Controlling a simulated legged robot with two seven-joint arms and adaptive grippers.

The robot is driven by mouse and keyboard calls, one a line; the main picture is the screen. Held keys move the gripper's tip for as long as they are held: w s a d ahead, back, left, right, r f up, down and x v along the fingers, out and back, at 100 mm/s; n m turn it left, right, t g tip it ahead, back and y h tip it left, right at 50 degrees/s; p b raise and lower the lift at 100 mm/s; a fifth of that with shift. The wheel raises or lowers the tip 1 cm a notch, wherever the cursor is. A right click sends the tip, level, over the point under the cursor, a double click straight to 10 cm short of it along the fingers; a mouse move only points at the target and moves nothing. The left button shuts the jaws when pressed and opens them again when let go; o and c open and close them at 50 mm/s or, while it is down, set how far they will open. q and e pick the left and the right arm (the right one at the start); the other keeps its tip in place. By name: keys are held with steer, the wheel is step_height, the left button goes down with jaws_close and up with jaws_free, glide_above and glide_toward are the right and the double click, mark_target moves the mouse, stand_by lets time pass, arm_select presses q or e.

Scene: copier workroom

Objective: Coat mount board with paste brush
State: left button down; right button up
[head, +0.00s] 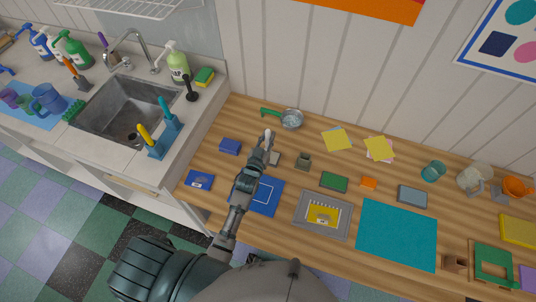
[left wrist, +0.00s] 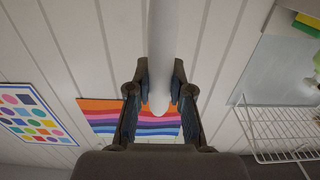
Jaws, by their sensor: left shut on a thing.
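My left gripper (head: 264,150) is above the wooden worktop, shut on a pale, smooth rod with a rounded end. In the left wrist view the rod (left wrist: 160,60) passes between the two fingers (left wrist: 159,98); it looks like a brush handle, but no bristles show. Below the arm lies a blue board with white outlines (head: 267,196), partly covered by my forearm. To its right lies a grey board (head: 341,222) with a yellow and white panel. I cannot tell which is the mount board. A small grey-brown pot (head: 303,160) stands right of the gripper. My right gripper is not in view.
A teal mat (head: 397,234) lies right of the grey board. A strainer (head: 291,118) lies at the back. The sink (head: 124,108) is left.

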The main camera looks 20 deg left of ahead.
mark_target(268, 130)
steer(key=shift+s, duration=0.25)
arm_select(q)
steer(key=shift+f+b, duration=0.35)
steer(key=shift+f, duration=0.2)
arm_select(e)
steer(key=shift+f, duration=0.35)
arm_select(q)
steer(key=shift+f, duration=0.2)
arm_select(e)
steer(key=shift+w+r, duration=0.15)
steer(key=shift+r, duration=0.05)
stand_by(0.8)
arm_select(q)
steer(key=shift+s, duration=0.1)
step_height(268, 130, up, 7)
steer(key=p, duration=0.7)
steer(key=shift+f, duration=0.2)
steer(key=shift+r+p, duration=0.4)
steer(key=shift+r, duration=0.05)
steer(key=shift+f, duration=0.15)
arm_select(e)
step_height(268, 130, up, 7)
